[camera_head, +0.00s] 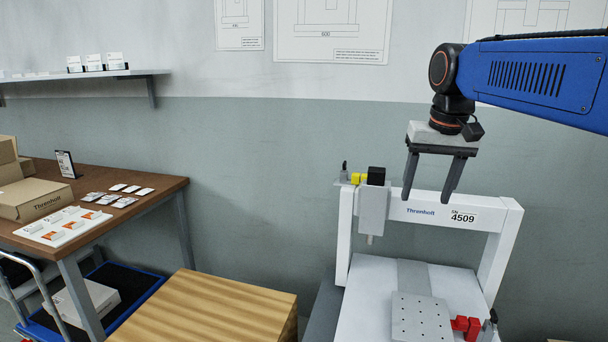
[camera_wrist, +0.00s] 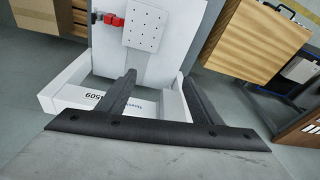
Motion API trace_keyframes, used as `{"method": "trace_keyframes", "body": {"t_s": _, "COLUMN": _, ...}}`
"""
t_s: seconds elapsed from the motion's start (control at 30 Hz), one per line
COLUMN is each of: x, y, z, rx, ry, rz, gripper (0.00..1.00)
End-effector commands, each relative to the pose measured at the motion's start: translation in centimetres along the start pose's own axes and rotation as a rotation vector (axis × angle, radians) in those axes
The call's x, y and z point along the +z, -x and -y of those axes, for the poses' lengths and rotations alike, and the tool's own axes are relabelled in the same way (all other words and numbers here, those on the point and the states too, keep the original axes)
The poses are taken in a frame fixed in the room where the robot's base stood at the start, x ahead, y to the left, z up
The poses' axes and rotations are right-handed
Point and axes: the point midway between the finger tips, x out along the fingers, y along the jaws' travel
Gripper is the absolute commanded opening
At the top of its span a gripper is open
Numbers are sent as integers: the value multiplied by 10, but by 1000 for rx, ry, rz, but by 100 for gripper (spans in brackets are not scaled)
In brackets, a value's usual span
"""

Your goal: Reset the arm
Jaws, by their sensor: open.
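My gripper (camera_head: 429,194) hangs from my blue arm at the upper right in the head view, its dark fingers pointing down, spread apart and empty. It is in front of or above the crossbar of the white gantry (camera_head: 509,232), which is labelled Thronholt, 4509. A grey screwdriver head (camera_head: 373,212) with a black and yellow top sits at the gantry's left. In the wrist view my gripper (camera_wrist: 163,92) shows its two fingers apart, with the gantry frame (camera_wrist: 72,97) behind them. The perforated plate (camera_wrist: 146,26) lies on the gantry's white bed beyond.
A red clamp (camera_head: 467,327) sits beside the perforated plate (camera_head: 418,316). A wooden block or box (camera_head: 205,312) stands left of the gantry. A brown table (camera_head: 150,199) at the far left bears cartons and cards. A wall shelf (camera_head: 110,74) is above. Open air surrounds my gripper's left side.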

Motion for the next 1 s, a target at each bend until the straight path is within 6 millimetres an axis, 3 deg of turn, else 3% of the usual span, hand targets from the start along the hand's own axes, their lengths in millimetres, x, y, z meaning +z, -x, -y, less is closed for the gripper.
{"method": "trace_keyframes", "body": {"t_s": 0.03, "x": 16, "y": -5, "z": -4, "rx": -1, "ry": 6, "rz": -11, "gripper": 59}}
{"method": "trace_keyframes", "body": {"t_s": 0.37, "x": 108, "y": -52, "z": -28, "rx": -6, "ry": 54, "rz": -79, "gripper": 59}}
{"method": "trace_keyframes", "body": {"t_s": 0.7, "x": 203, "y": -118, "z": -49, "rx": -5, "ry": 103, "rz": -149, "gripper": 59}}
{"method": "trace_keyframes", "body": {"t_s": 0.83, "x": 232, "y": -143, "z": -55, "rx": -3, "ry": 120, "rz": -173, "gripper": 59}}
{"method": "trace_keyframes", "body": {"t_s": 1.0, "x": 254, "y": -164, "z": -59, "rx": -1, "ry": 132, "rz": -191, "gripper": 59}}
